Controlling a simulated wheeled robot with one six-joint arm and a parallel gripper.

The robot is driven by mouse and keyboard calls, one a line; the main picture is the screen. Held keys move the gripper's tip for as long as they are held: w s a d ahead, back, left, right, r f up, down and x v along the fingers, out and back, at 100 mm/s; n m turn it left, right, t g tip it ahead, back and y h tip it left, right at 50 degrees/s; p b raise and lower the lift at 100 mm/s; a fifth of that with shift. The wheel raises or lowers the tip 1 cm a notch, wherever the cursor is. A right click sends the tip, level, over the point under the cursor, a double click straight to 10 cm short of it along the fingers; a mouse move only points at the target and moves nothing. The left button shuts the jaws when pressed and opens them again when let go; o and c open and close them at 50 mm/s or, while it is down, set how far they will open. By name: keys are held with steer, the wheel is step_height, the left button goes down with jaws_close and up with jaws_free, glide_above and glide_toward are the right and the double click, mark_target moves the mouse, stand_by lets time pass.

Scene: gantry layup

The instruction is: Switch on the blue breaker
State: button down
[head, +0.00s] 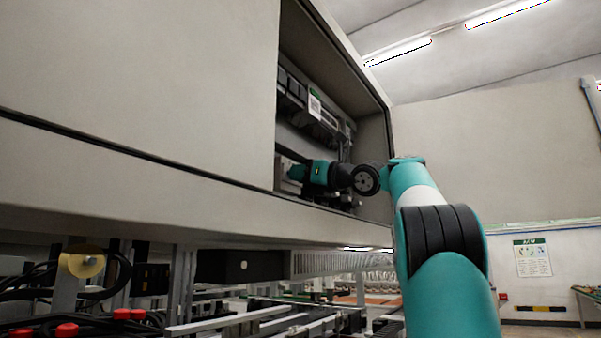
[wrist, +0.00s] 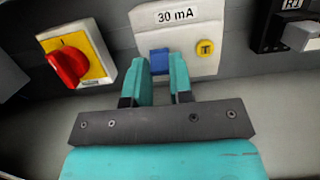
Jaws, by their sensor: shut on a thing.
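The blue breaker lever (wrist: 159,60) sits on a white breaker body (wrist: 203,34) labelled 30 mA, in the wrist view. My gripper (wrist: 162,66) is shut on the blue lever, one teal finger on each side of it. The fingers cover part of the lever, and I cannot tell whether it is up or down. In the head view my gripper (head: 294,171) reaches into the open cabinet (head: 374,140), and the lever is hidden there.
A red rotary switch (wrist: 68,64) on a yellow plate is left of the breaker. A yellow test button (wrist: 205,48) is just right of the lever. A black device (wrist: 286,30) is farther right. The cabinet's walls and lower edge surround my wrist.

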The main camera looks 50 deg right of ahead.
step_height(320, 180, up, 3)
steer(key=g+p, duration=0.6)
steer(key=p, duration=0.6)
steer(key=shift+f, duration=0.3)
steer(key=c, duration=1)
jaws_free()
